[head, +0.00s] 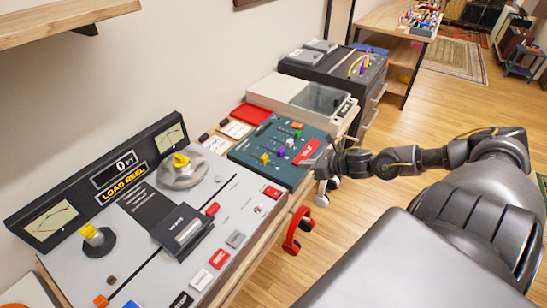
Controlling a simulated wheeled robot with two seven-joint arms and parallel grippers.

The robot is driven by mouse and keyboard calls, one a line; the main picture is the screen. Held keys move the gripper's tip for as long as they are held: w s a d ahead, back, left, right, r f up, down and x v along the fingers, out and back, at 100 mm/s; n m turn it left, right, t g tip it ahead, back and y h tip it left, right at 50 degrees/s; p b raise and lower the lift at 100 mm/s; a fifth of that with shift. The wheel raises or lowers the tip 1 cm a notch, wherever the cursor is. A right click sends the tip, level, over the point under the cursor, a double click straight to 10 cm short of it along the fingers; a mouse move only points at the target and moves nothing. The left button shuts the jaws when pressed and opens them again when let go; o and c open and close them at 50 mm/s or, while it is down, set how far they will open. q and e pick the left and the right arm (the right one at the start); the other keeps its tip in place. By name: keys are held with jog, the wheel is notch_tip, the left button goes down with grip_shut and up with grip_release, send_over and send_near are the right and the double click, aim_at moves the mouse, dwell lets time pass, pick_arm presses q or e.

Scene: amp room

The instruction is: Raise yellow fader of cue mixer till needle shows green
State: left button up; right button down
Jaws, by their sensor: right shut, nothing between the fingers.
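The teal mixer box (247,152) sits on the bench in the middle of the head view. Its yellow fader cap (265,158) is at the near left of a group of faders. White, purple and green caps stand beside it. My right gripper (322,160) is at the right edge of the mixer, next to a red label (306,152). It is shut and empty, apart from the yellow cap. I cannot make out a needle on the mixer. My left gripper is out of view.
A grey console (225,205) with yellow knobs, two needle meters (50,220) and a "LOAD REEL" display (122,183) fills the near left. A cream turntable-like unit (290,95) and a dark unit (330,70) stand beyond the mixer.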

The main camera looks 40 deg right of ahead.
jog(key=b, duration=0.7)
send_near(266, 160)
jog(key=f, duration=0.1)
jog(key=w+f+b, duration=0.1)
jog(key=f, duration=0.1)
jog(key=w, duration=0.1)
jog(key=w+a, duration=0.1)
jog(key=w, duration=0.1)
jog(key=shift+w+n, duration=0.1)
jog(key=shift+n, duration=0.2)
jog(key=shift+w+a+p, duration=0.1)
jog(key=shift+w+p, duration=0.2)
jog(key=shift+w, duration=0.25)
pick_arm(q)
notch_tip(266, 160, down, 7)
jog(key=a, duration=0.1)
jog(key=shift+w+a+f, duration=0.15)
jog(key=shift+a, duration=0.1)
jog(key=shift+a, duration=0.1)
